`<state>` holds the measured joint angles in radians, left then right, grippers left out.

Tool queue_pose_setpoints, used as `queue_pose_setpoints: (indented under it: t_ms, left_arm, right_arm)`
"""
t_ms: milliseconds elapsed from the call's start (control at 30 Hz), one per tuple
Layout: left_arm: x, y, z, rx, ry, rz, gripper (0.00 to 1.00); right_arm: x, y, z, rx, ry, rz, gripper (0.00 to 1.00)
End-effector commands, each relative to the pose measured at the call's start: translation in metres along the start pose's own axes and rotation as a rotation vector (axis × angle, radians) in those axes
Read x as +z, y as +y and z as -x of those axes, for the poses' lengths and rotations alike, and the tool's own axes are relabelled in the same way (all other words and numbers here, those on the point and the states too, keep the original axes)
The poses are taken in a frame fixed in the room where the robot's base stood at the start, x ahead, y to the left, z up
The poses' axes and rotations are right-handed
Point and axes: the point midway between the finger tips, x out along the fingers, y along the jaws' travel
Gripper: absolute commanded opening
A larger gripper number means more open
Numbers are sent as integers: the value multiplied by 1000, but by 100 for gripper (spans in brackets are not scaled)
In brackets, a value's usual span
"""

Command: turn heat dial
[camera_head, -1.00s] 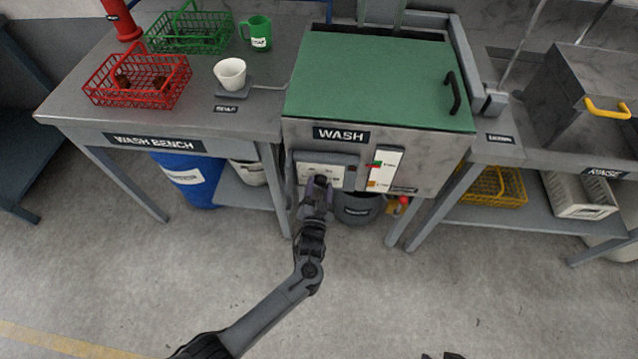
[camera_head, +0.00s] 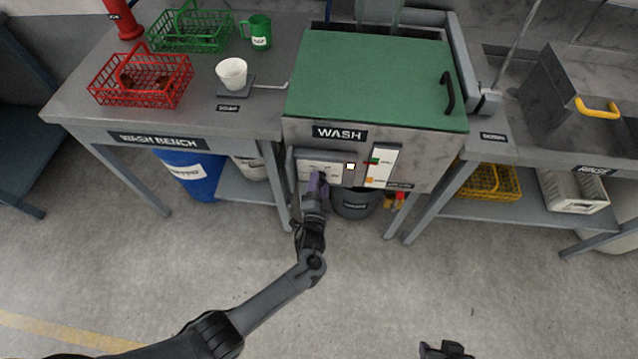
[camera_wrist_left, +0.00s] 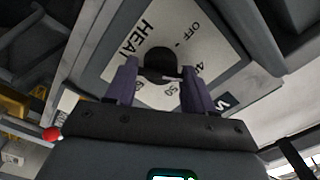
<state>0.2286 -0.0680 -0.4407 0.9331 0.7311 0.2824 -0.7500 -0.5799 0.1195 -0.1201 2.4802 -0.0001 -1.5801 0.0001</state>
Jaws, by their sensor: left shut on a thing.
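The heat dial (camera_wrist_left: 158,62) is a dark round knob on a white plate (camera_wrist_left: 213,55) marked HEAT, OFF and numbers. A short white mark shows at its lower right edge, on the 50 side. My left gripper (camera_wrist_left: 160,80) is shut on the dial, with one purple finger on each side. In the head view the left gripper (camera_head: 318,178) is at the front panel of the green-lidded WASH unit (camera_head: 375,80) and hides the dial. A dark part of my right gripper (camera_head: 445,350) shows at the bottom edge; its fingers are unclear.
A control strip (camera_head: 381,166) with green, red and orange marks is right of the dial panel. A dark bucket (camera_head: 356,203) stands below. The wash bench (camera_head: 75,110) is at left, with a red basket (camera_head: 140,80) on it. Open floor lies in front.

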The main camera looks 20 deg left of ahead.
Motion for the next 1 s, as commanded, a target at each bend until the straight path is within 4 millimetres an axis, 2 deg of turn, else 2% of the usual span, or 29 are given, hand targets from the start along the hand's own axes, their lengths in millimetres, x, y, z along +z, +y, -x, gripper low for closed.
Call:
queue_pose_setpoints:
  t_ms: [367,400,500,833,1000]
  left_arm:
    - [1,0,0,1,-1,-6,23]
    - [1,0,0,1,-1,-5,55]
    - [1,0,0,1,-1,-5,67]
    - [0,0,2,1,-1,-5,67]
    - [0,-1,18,2,-1,-5,67]
  right_arm:
    - [0,1,0,4,-1,5,43]
    - [0,1,0,4,-2,5,43]
    - [0,1,0,4,-1,5,43]
    - [0,0,1,-2,-1,-2,43]
    - [-3,-1,8,-3,0,-4,43]
